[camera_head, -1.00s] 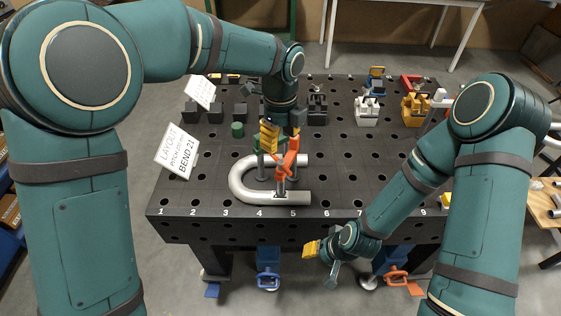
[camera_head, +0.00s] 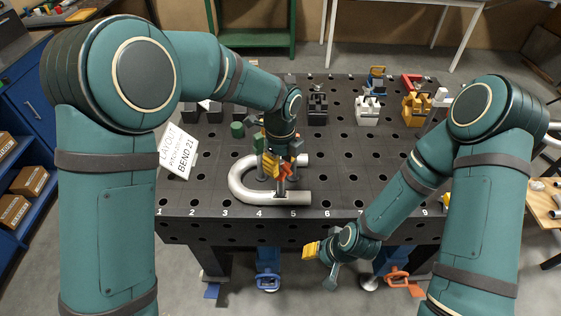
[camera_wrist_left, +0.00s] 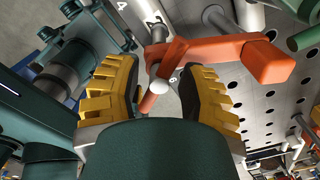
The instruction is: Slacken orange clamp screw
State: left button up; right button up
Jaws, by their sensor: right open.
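The orange clamp (camera_head: 286,170) stands at the bent steel pipe (camera_head: 238,181) on the black table, partly hidden by my left gripper (camera_head: 277,165). In the left wrist view, its thick orange arm (camera_wrist_left: 215,47) crosses beyond the fingers, with a pale round knob (camera_wrist_left: 165,85) showing between them. My left gripper's yellow ribbed fingers (camera_wrist_left: 160,100) are apart, one on each side of the knob; I cannot tell whether either touches the clamp. My right gripper (camera_head: 323,262) is open and empty, low in front of the table's front edge.
The perforated table (camera_head: 345,170) is clear to the right of the pipe. A green cylinder (camera_head: 237,130) and a layout sign (camera_head: 178,152) stand at the left. Black, white (camera_head: 367,108) and yellow fixtures (camera_head: 416,108) stand at the back. Blue (camera_head: 267,281) and orange (camera_head: 398,279) clamps hang below the front.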

pick_arm(q)
grip_shut()
jog(key=shift+n, duration=0.3)
